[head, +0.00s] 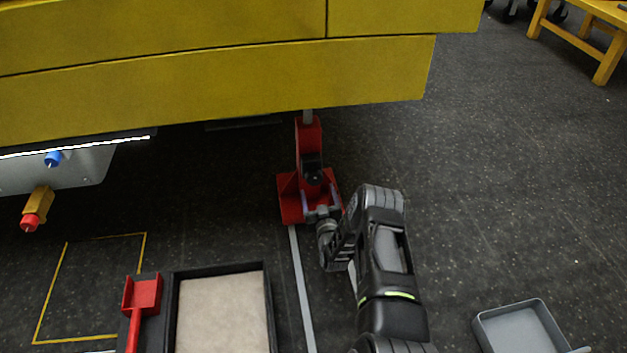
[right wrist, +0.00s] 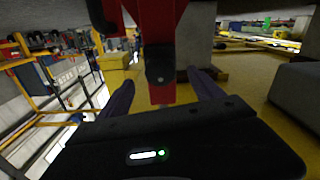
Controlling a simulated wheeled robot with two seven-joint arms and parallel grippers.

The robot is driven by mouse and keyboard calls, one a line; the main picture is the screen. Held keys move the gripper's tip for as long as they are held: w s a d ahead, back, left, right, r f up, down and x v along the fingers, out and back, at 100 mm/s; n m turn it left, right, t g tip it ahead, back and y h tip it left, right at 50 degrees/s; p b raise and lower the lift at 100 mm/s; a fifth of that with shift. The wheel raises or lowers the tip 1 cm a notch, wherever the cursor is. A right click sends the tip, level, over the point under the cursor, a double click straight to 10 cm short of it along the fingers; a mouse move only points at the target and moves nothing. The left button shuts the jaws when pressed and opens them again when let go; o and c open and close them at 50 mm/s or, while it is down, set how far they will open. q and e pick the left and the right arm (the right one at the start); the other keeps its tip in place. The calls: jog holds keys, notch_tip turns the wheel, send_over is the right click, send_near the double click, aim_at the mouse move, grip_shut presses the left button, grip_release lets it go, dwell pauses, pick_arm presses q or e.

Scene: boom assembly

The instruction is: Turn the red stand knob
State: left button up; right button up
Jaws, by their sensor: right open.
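The red stand (head: 309,135) stands on the dark floor under the yellow boom, with a pale rod rising from its top. A dark knob (head: 312,172) sits low on the front of its column; no red knob can be made out. My right gripper (head: 319,196) is open in front of the stand's base, close to the knob. In the right wrist view, the red column (right wrist: 160,25) and its dark knob (right wrist: 159,64) appear between the two purple fingers (right wrist: 160,88), with space on both sides. Whether a finger touches the knob cannot be told. My left gripper is out of view.
The yellow boom (head: 230,85) hangs low above the stand. A black-rimmed tray (head: 267,300) and a red scoop (head: 143,295) lie at the lower left. A grey bin (head: 520,330) is at the lower right. The floor right of the stand is clear.

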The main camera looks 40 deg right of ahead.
aim_at(315, 182)
jog(key=b+x, duration=0.3)
jog(key=x, duration=0.3)
jog(key=shift+f, duration=0.15)
jog(key=shift+w+d, duration=0.25)
jog(key=shift+w, duration=0.25)
jog(key=shift+c, duration=0.3)
jog(key=c, duration=1.3)
